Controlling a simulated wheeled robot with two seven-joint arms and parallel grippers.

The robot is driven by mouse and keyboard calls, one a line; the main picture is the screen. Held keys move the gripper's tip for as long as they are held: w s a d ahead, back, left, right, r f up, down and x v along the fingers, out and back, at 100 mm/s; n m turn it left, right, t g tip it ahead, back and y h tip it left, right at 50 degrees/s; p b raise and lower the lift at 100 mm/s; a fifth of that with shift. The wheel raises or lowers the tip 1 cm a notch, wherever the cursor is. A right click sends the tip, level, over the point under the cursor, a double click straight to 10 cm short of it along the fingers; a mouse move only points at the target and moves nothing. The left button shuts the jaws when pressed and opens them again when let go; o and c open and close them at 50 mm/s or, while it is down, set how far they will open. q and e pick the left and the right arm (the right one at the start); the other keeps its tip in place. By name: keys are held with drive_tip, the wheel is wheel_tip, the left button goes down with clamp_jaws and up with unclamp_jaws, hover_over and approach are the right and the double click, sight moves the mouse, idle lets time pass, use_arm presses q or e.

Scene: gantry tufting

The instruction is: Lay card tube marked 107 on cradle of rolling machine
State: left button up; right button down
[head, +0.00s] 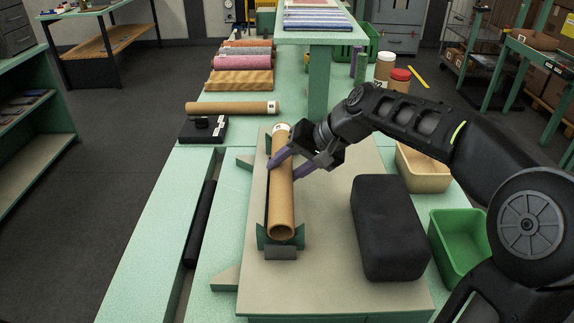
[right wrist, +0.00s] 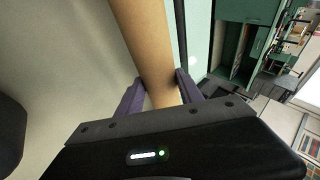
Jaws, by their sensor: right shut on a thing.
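A brown card tube (head: 281,200) lies lengthwise over the green cradle (head: 264,238) of the rolling machine (head: 320,240), its open end towards me. A white label shows at its far end, too small to read. My right gripper (head: 287,168) is shut on the tube, with purple fingers on either side near its middle. In the right wrist view the tube (right wrist: 148,45) passes between the fingers. I cannot tell whether the tube rests fully in the cradle. My left gripper is not in view.
Rolled fabrics (head: 243,62) lie further back. A black block (head: 387,225) stands right of the tube. A green bin (head: 458,243) and a tan bin (head: 422,170) are at the right.

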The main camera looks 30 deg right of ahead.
drive_tip(key=shift+f, duration=0.25)
drive_tip(key=c, duration=0.7)
unclamp_jaws()
drive_tip(key=v, duration=0.7)
drive_tip(key=shift+s+d+r+b, duration=0.15)
drive_tip(key=shift+s+r+b, duration=0.05)
drive_tip(key=shift+r+b, duration=0.1)
idle(0.5)
